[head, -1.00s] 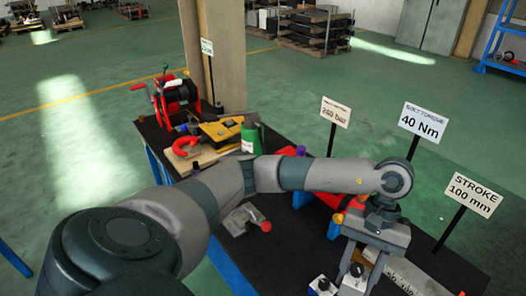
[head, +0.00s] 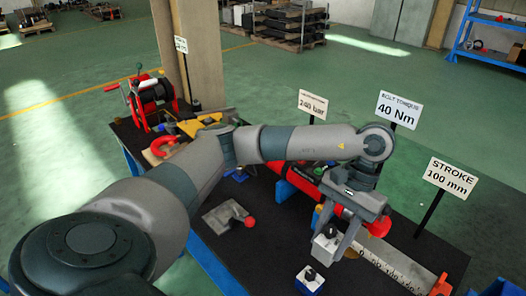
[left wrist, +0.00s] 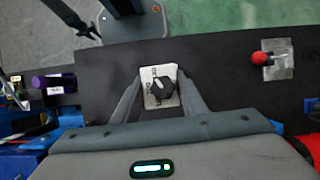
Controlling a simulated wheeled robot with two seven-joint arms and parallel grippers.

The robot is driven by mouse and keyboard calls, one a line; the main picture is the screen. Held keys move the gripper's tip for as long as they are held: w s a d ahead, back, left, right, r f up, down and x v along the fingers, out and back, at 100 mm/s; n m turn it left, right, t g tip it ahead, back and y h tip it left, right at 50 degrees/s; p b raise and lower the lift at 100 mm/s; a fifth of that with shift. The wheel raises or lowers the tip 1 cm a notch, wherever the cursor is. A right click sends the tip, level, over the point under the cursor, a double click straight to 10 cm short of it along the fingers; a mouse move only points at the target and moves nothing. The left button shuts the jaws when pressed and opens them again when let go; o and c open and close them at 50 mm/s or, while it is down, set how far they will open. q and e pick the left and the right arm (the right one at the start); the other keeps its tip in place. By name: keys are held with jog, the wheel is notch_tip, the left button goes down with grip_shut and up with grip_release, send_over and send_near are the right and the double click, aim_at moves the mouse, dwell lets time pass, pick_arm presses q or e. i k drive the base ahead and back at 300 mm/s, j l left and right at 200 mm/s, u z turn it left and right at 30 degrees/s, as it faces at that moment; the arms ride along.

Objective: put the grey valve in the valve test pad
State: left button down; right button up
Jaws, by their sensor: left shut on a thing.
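The grey valve (head: 325,250), a small pale block with a black knob on top, is held between the fingers of my left gripper (head: 334,246) in the head view. In the left wrist view the valve (left wrist: 160,90) sits between both fingers, its black knob towards the camera. It appears raised above the black table. A similar valve with a blue body (head: 309,282) stands on the table just below it in the head view. I cannot make out which thing is the valve test pad. My right gripper is not in view.
A grey angled plate with a red ball (head: 228,217) lies left of the gripper. A red cylinder (head: 325,190) lies behind, and a marked pale bar (head: 397,268) lies to the right. Upright signs line the far edge. Bare black tabletop (head: 265,245) lies between plate and valves.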

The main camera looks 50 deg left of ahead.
aim_at(226, 215)
jog(key=k+j+z, duration=0.1)
jog(key=j, duration=0.35)
jog(key=k+j, duration=0.15)
jog(key=j, duration=0.3)
jog(key=k+j+z, duration=0.15)
jog(key=j, duration=0.25)
jog(key=k+j+z, duration=0.1)
jog(key=j, duration=0.35)
jog(key=k+j+z, duration=0.1)
jog(key=k+j, duration=0.15)
jog(key=j, duration=0.15)
jog(key=k+j, duration=0.15)
jog(key=j, duration=0.2)
jog(key=k+j+z, duration=0.15)
jog(key=j, duration=0.25)
jog(key=i, duration=0.45)
